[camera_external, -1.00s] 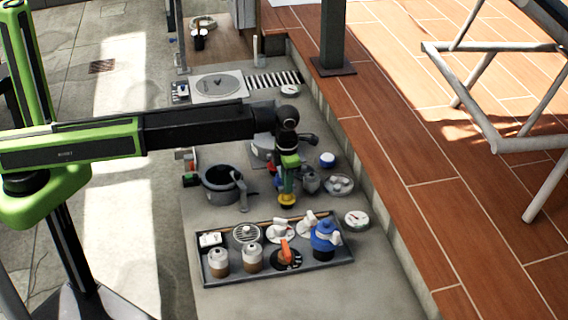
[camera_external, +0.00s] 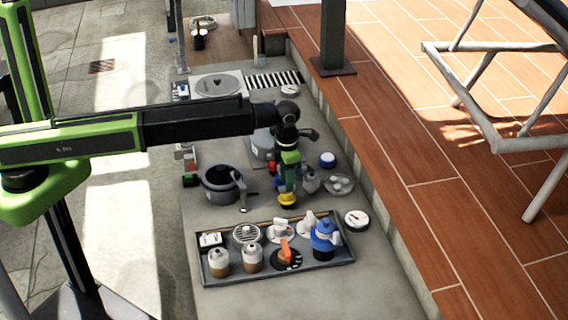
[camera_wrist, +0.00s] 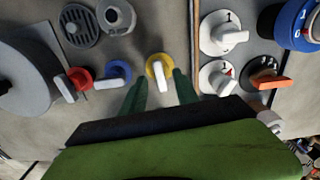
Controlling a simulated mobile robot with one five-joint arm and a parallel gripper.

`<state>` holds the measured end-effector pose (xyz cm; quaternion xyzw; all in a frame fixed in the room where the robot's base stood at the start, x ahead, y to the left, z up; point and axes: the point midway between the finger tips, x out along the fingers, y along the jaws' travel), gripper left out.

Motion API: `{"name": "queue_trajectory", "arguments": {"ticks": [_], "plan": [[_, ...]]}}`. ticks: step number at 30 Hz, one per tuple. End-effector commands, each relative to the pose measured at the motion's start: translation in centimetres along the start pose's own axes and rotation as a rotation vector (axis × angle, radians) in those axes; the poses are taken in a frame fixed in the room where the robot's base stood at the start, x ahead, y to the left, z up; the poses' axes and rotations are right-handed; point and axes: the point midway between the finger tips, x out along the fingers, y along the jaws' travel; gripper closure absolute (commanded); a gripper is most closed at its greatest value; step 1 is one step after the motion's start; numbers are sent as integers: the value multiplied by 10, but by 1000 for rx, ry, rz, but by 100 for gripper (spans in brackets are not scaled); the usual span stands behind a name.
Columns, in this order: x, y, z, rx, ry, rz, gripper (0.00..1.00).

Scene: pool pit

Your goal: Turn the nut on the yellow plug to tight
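The yellow plug (camera_wrist: 156,62) is a round yellow disc with a pale lever-like nut (camera_wrist: 161,75) across it, pointing down in the wrist view. Whether either finger touches the nut cannot be told. The external view hides the nut behind the fingers.
A red plug (camera_wrist: 80,78) and a blue plug (camera_wrist: 117,71) stand left of the yellow one. A tray (camera_external: 220,282) with several knobs and bottles lies in front. A grey pot (camera_external: 219,186) stands to the left.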

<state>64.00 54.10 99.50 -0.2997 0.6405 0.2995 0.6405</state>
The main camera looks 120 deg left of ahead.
Motion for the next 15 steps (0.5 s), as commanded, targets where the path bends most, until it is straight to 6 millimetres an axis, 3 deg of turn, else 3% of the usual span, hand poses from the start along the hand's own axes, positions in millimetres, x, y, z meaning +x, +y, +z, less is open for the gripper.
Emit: {"name": "queue_trajectory", "arguments": {"ticks": [1,15], "plan": [[-17,0,0,0,0,0,64],[-122,0,0,0,0,0,64]]}}
